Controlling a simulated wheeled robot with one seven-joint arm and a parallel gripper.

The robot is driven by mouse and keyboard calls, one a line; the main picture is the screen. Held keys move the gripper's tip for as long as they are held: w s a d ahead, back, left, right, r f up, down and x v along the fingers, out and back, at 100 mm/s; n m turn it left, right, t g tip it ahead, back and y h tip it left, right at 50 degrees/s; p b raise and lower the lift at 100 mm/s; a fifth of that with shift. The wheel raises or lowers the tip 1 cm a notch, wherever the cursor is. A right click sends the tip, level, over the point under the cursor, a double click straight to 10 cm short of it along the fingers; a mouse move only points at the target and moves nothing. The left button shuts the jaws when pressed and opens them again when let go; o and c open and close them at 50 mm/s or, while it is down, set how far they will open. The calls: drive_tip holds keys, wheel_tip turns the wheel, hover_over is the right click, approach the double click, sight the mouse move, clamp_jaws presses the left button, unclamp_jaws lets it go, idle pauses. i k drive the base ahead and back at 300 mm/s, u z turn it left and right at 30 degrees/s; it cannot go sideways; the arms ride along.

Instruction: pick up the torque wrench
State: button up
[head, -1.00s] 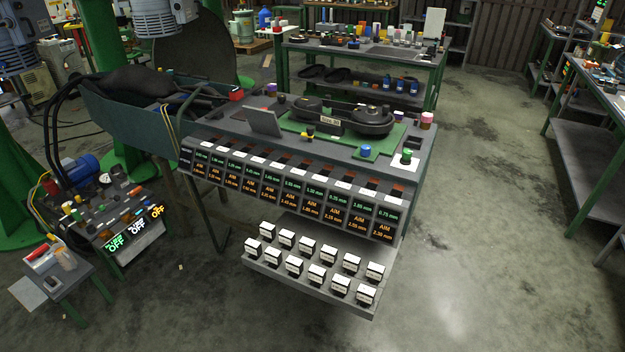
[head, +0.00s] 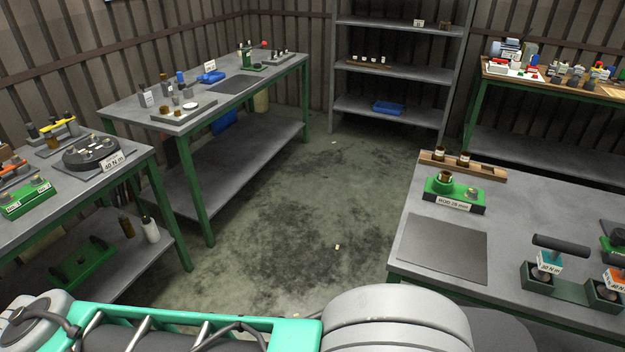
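On the right table, a T-shaped tool with a dark bar handle (head: 562,246) stands upright over a dark green holder (head: 555,297). A teal tag on it carries an N m label, so it looks like a torque wrench. Beside it, a second tool with an orange tag (head: 613,279) stands in the same holder, cut off by the right edge. I cannot tell which one the task means. My gripper is out of view; only links of my arm cross the bottom of the picture, left of and below that table.
The right table also bears a flat dark mat (head: 438,247), a green labelled block (head: 454,195) and a wooden rack (head: 490,172). The left table (head: 88,190) and back-left table (head: 125,112) hold parts. Shelves (head: 390,63) stand behind.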

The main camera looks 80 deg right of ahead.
sight(548, 262)
drive_tip(key=k, duration=1.4)
drive_tip(key=z, duration=1.35)
